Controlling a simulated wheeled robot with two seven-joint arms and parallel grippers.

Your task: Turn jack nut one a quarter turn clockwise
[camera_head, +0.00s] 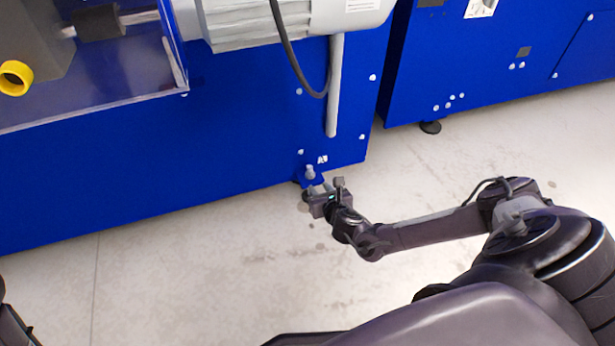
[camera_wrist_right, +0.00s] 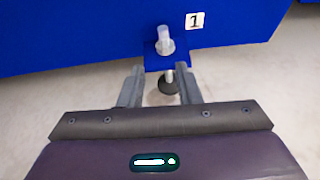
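Jack nut one (camera_wrist_right: 166,46) is a pale grey nut on an upright threaded stud, on a small blue bracket low on the blue machine. It also shows in the head view (camera_head: 310,172). A white label (camera_wrist_right: 194,19) with a black "1" is just right of it. My right gripper (camera_wrist_right: 159,82) is open, its two fingers apart below and to either side of the bracket in the wrist view. The nut is beyond the fingertips, not between them. My left gripper is out of view; only a dark part of my left side shows at the left edge.
The blue machine (camera_head: 150,170) stands close in front, with a grey motor (camera_head: 270,18) and a hanging black cable above. The bracket's round black foot (camera_wrist_right: 169,84) stands on the floor. A second blue machine (camera_head: 490,60) is at the right. The pale floor (camera_head: 200,275) is clear.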

